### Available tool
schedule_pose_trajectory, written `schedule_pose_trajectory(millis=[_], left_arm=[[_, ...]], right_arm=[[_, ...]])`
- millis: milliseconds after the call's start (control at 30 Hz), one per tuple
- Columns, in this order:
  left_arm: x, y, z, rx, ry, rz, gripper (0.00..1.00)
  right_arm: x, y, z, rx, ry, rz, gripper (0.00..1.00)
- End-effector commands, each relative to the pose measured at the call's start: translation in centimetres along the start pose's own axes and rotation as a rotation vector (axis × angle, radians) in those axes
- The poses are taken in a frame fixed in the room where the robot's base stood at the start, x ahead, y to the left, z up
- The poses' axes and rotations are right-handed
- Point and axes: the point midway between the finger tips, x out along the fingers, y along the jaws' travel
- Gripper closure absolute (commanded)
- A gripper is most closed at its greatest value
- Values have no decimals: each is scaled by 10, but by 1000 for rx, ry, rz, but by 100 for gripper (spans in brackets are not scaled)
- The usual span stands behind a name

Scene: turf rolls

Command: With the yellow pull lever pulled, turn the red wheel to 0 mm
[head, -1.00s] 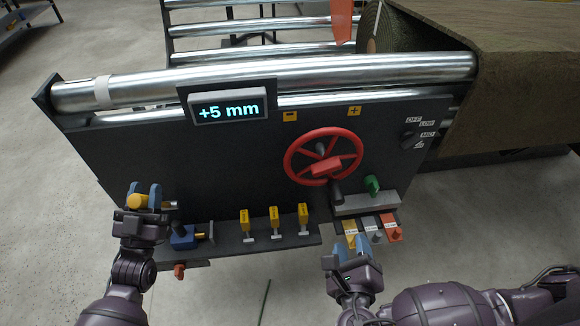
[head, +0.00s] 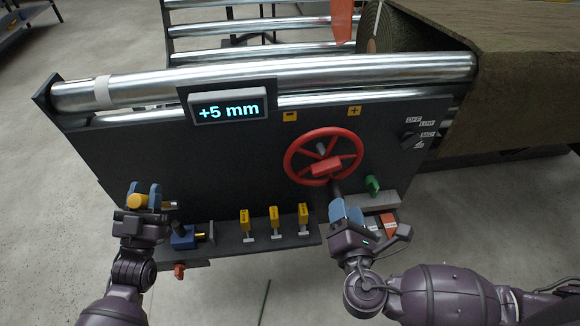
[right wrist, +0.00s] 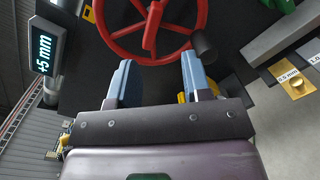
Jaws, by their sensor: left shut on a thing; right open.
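The red wheel (head: 324,157) is on the dark panel, with a dark handle knob (head: 335,188) at its lower rim. It also shows at the top of the right wrist view (right wrist: 150,30), with the knob (right wrist: 204,47). The display (head: 227,108) reads +5 mm. My left gripper (head: 145,190) is shut on the yellow pull lever (head: 137,201) at the panel's left. My right gripper (head: 346,207) is open and empty just below the wheel's knob; in the right wrist view its blue fingers (right wrist: 160,80) are apart, short of the wheel.
A minus tag (head: 290,116) and a plus tag (head: 354,111) sit above the wheel. A green knob (head: 372,184) and a grey bar lie right of my right gripper. A dial (head: 409,138) is further right.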

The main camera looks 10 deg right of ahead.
Motion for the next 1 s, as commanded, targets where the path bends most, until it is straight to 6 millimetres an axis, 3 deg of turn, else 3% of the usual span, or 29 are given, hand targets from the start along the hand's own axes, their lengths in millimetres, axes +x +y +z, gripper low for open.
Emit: schedule_pose_trajectory(millis=[300,567,767,1000], left_arm=[[-2,0,2,0,-4,0,100],[-2,0,2,0,-4,0,100],[-2,0,2,0,-4,0,100],[-2,0,2,0,-4,0,100]], right_arm=[[-1,8,-8,374,58,46,55],[2,9,-9,482,65,46,55],[22,11,-10,483,64,48,55],[61,13,-12,481,64,49,55]])
